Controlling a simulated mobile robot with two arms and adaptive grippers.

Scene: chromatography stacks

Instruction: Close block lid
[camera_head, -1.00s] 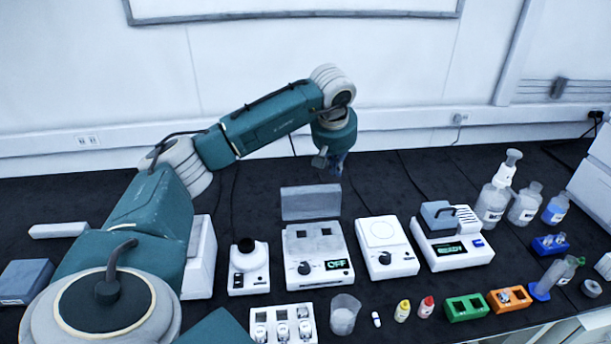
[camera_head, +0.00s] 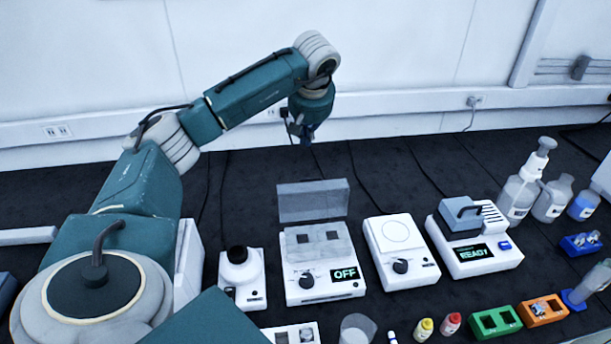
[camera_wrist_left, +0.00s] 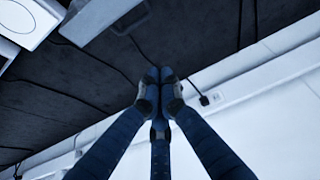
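The block heater (camera_head: 321,285) is a white unit with a dial and an "OFF" display, standing mid-bench in the head view. Its grey see-through lid (camera_head: 312,200) stands raised along the back edge, so the block's top with two dark wells shows. My left gripper (camera_head: 306,138) hangs pointing down above and behind the lid, apart from it. In the left wrist view its blue fingers (camera_wrist_left: 162,75) come together at the tips with nothing seen between them. My right gripper is not in view.
A white dial unit (camera_head: 400,256) and a unit reading "READY" (camera_head: 478,252) stand right of the heater. A small black-topped device (camera_head: 240,277) stands left. Bottles (camera_head: 520,195) are at the right. Cables cross the dark bench behind; the wall (camera_head: 400,60) is close beyond.

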